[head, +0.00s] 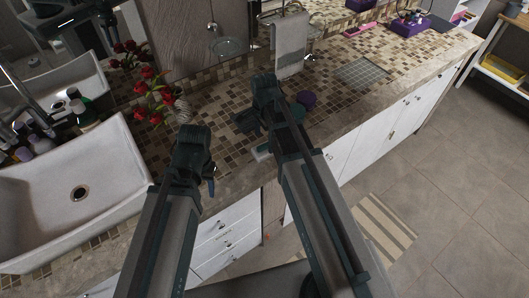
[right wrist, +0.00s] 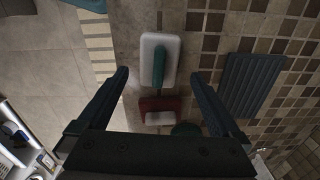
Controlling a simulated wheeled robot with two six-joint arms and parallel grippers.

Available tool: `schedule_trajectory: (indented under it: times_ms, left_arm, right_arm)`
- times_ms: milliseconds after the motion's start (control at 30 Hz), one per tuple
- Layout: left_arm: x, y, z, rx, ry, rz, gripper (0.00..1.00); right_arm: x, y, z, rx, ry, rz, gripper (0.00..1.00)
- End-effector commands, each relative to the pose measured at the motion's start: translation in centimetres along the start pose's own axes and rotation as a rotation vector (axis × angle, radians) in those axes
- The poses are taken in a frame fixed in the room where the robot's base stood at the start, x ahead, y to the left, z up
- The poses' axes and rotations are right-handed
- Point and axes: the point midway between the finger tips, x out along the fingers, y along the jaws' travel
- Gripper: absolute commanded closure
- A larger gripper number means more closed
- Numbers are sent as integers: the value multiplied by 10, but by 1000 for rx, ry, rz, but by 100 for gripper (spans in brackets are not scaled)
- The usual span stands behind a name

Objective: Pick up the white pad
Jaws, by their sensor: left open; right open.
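In the right wrist view a white pad (right wrist: 149,50) with rounded corners and a teal strip or handle lies on the counter's edge, ahead of and between my right gripper's fingers. Below it is a red block (right wrist: 158,103) with a smaller white part (right wrist: 158,118); I cannot tell whether these are joined to the pad. My right gripper (right wrist: 160,82) is open, with nothing between its fingers. In the head view a whitish piece (head: 262,151) shows beside my right arm, mostly hidden. My right gripper (head: 247,121) is over the counter. My left gripper (head: 209,178) is open and empty near the counter's front edge.
A white sink (head: 110,160) with bottles (head: 78,105) behind it stands at left. Red flowers (head: 155,95) stand behind my left gripper. A grey grid mat (head: 361,72) lies further right. A towel (head: 291,45) hangs behind.

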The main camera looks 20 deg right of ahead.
Motion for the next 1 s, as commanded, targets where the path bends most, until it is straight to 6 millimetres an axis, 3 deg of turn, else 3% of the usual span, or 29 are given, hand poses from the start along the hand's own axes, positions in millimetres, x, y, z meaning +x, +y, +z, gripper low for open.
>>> schedule_trajectory:
  times_ms: [33,300,600,1000]
  left_arm:
    - [11,1,-1,0,0,0,50]
    - [42,4,-2,0,0,0,50]
    - [43,4,-2,0,0,0,50]
    - [43,4,-2,0,0,0,50]
  right_arm:
    - [11,1,0,0,0,0,0]
    - [42,2,0,0,-1,-1,0]
    - [43,2,0,0,-1,-1,0]
    - [43,2,0,0,-1,-1,70]
